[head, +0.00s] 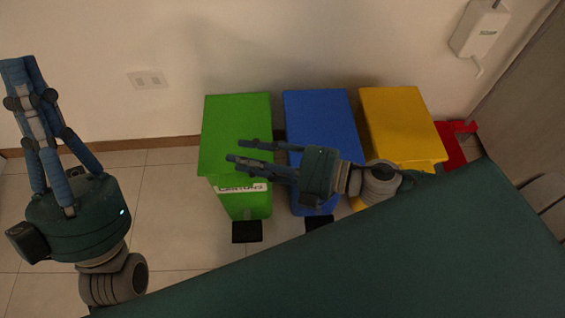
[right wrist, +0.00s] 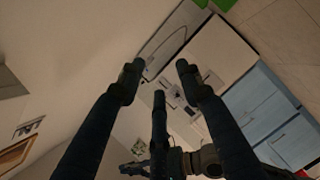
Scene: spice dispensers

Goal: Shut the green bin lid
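The green bin (head: 240,200) stands against the wall, leftmost of the row, with a white label on its front. Its green lid (head: 235,115) lies down over the top and looks closed. My right gripper (head: 240,156) points left, its fingers in front of the lid's lower part and hiding some of its front edge. Whether they touch the lid cannot be told. Its fingers (right wrist: 160,78) are apart and empty in the right wrist view. My left gripper (head: 20,75) is raised at the far left, away from the bin; its fingertips overlap in view and hold nothing visible.
A blue bin (head: 320,115) and a yellow bin (head: 400,125) stand to the right of the green one, with a red bin (head: 455,150) beyond. Black pedals (head: 247,231) stick out in front. Floor left of the green bin is clear.

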